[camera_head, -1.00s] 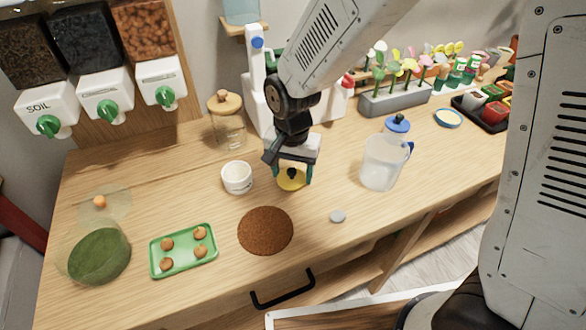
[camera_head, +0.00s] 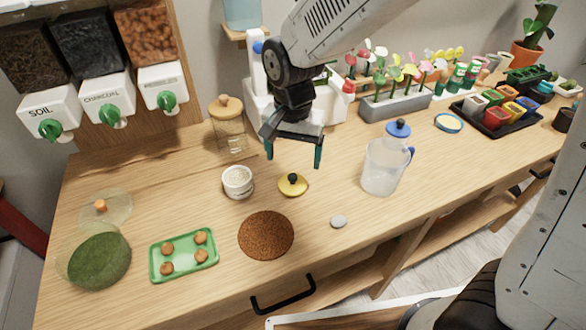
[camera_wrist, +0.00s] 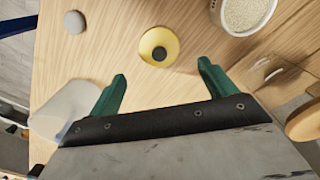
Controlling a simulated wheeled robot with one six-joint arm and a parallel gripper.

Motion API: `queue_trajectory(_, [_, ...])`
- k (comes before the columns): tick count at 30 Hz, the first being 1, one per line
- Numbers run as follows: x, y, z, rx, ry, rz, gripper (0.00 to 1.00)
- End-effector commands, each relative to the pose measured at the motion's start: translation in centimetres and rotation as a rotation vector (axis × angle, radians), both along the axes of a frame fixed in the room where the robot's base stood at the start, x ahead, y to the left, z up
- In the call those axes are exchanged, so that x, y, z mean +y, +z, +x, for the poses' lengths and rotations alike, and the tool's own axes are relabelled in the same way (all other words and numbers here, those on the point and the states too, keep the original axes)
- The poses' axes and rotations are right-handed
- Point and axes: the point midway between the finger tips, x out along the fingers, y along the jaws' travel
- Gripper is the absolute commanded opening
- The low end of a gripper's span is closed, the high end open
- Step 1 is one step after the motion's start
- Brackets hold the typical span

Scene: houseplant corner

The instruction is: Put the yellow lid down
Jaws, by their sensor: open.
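The yellow lid (camera_head: 292,186), a small disc with a black knob, lies flat on the wooden counter. It also shows in the wrist view (camera_wrist: 159,47), beyond my fingertips. My gripper (camera_head: 294,160) is open and empty, above and behind the lid, clear of it. In the wrist view my two green fingers (camera_wrist: 160,72) are spread apart with nothing between them. A white open cup (camera_head: 237,183) with pale grains in it stands just left of the lid, and it shows at the top right of the wrist view (camera_wrist: 243,14).
A round brown mat (camera_head: 266,236) lies in front of the lid, with a grey stone (camera_head: 338,221) to its right. A clear blue-lidded jug (camera_head: 384,165) stands right, a cork-topped glass jar (camera_head: 229,130) behind the cup. A green tray (camera_head: 183,273) lies front left.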

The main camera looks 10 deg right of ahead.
Motion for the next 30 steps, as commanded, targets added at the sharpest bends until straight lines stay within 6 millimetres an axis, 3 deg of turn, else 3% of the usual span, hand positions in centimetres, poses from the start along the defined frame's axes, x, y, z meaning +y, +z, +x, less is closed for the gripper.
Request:
queue_trajectory(3, [0.0, 2.4, 0.0, -0.004, 0.0, 0.002, 0.84])
queue_trajectory(7, [0.0, 4.1, 0.0, -0.002, 0.0, 0.001, 0.84])
queue_trajectory(19, [-0.8, 5.7, -0.3, -0.004, 0.007, 0.003, 0.84])
queue_trajectory(23, [-4.3, 8.0, -1.8, -0.022, 0.045, 0.008, 0.84])
queue_trajectory(26, [-8.4, 10.4, -4.3, -0.041, 0.099, 0.011, 0.84])
queue_trajectory(30, [-13.7, 12.7, -9.0, -0.068, 0.187, 0.008, 0.84])
